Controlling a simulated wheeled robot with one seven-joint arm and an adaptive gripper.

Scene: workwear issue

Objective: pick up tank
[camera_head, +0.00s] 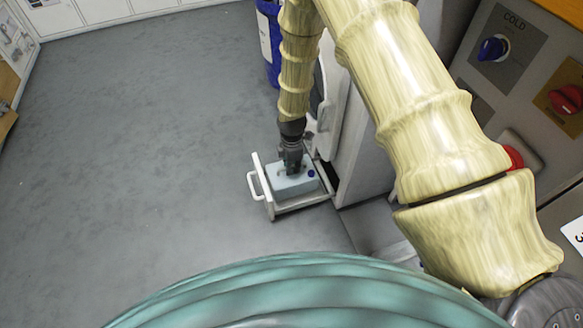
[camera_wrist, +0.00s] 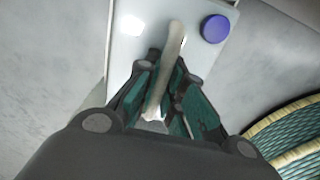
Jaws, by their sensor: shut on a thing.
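The tank (camera_head: 293,184) is a pale blue-white box with a round blue cap on top. In the head view it sits in a pulled-out white drawer (camera_head: 266,195) with a handle on its front. My gripper (camera_head: 291,166) reaches down onto the tank from above. In the wrist view my gripper (camera_wrist: 165,112) is shut on the tank's pale raised handle (camera_wrist: 174,50), with a finger on each side. The tank's top (camera_wrist: 139,22) and blue cap (camera_wrist: 215,28) show beyond the fingers. The tank's underside is hidden.
A light grey cabinet (camera_head: 364,120) stands right behind the drawer. A dark blue bin (camera_head: 268,40) stands at the back. A control panel with a blue knob (camera_head: 493,48) and a red knob (camera_head: 566,99) is at the right. The grey floor (camera_head: 140,150) at left is clear.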

